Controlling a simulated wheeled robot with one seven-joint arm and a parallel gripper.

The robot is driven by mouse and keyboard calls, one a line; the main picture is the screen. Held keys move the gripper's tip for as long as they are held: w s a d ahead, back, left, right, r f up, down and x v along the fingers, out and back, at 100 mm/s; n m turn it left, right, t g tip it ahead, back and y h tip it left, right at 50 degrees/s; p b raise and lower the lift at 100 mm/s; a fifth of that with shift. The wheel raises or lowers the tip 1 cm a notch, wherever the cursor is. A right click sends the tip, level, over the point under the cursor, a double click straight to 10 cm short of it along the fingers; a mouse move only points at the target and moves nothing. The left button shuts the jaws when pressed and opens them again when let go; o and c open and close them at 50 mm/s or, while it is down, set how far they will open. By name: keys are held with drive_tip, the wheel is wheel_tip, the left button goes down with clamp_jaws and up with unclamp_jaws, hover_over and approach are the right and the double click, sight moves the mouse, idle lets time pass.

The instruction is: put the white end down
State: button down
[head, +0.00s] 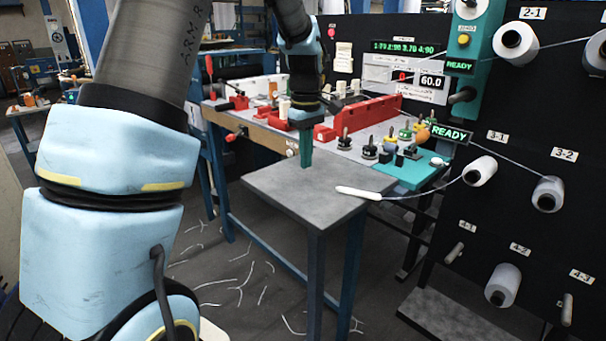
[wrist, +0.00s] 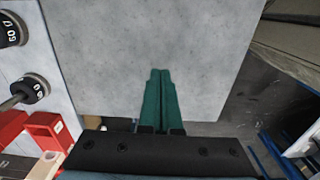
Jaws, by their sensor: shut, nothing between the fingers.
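The white end (head: 358,192) is a slim white stick-like piece at the right edge of the small grey table (head: 290,194). A pale thread (head: 425,195) runs from it up to the white spool (head: 480,171) under label 3-1. My gripper (head: 306,164) has green fingers pointing down over the back part of the grey table, to the left of the white end and apart from it. In the wrist view the fingers (wrist: 160,72) are pressed together with nothing between them, over the bare grey top (wrist: 130,45). The white end does not show in the wrist view.
Behind the grey table a workbench holds a red block (head: 370,112), several dark-knobbed tools (head: 369,149) and a teal plate (head: 420,172). A black panel with several spools (head: 548,193) stands at the right. Most of the grey top is clear. Loose thread scraps lie on the floor.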

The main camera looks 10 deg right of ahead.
drive_tip(key=shift+d, duration=0.15)
drive_tip(key=shift+s+d+r, duration=0.15)
drive_tip(key=shift+s, duration=0.2)
drive_tip(key=p, duration=0.4)
approach(343, 191)
wheel_tip(343, 191, down, 5)
drive_tip(key=shift+w+f, duration=0.15)
drive_tip(key=shift+f, duration=0.95)
drive_tip(key=shift+f, duration=0.1)
